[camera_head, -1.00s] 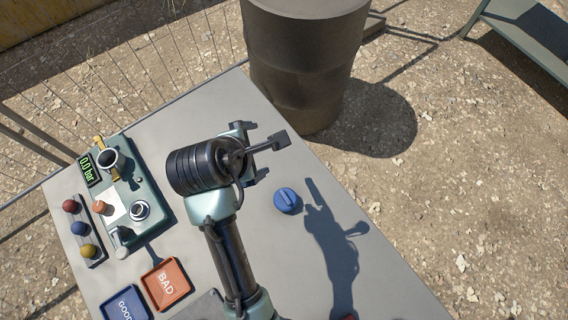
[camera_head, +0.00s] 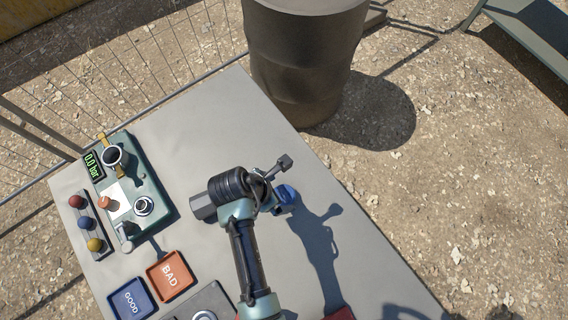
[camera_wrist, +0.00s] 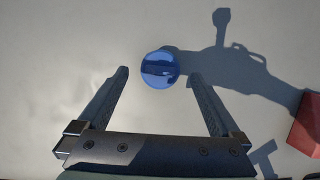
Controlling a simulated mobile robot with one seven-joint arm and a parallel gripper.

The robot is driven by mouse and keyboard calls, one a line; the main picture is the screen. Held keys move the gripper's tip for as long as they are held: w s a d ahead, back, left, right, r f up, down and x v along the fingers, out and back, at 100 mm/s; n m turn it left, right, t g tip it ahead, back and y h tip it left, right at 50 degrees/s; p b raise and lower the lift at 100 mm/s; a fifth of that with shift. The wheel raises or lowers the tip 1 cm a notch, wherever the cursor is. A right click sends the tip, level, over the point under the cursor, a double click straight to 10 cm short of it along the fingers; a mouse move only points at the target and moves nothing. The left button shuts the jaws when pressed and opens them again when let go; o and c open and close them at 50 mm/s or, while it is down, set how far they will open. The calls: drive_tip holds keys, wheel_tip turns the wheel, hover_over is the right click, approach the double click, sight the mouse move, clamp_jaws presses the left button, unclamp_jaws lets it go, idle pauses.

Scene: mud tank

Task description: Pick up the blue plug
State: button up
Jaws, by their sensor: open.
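The blue plug (camera_wrist: 160,70) is a round blue cap with a raised bar across its top. It lies on the grey table top (camera_head: 330,215). In the wrist view it is just beyond the fingertips, near the middle of the gap between them. My gripper (camera_wrist: 160,75) is open and empty, with one finger on each side of the gap. In the head view the blue plug (camera_head: 287,196) is partly hidden by my wrist and gripper.
A green test device (camera_head: 135,190) with a 0.0 bar display stands at the left. Red, blue and yellow knobs (camera_head: 87,224) are beside it. An orange BAD tray (camera_head: 169,275) and a blue GOOD tray (camera_head: 131,299) lie in front. A barrel (camera_head: 303,60) stands beyond the table.

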sight(284, 193)
drive_tip(key=shift+x, duration=1.95)
drive_tip(key=c, duration=1.3)
drive_tip(key=shift+r, duration=0.15)
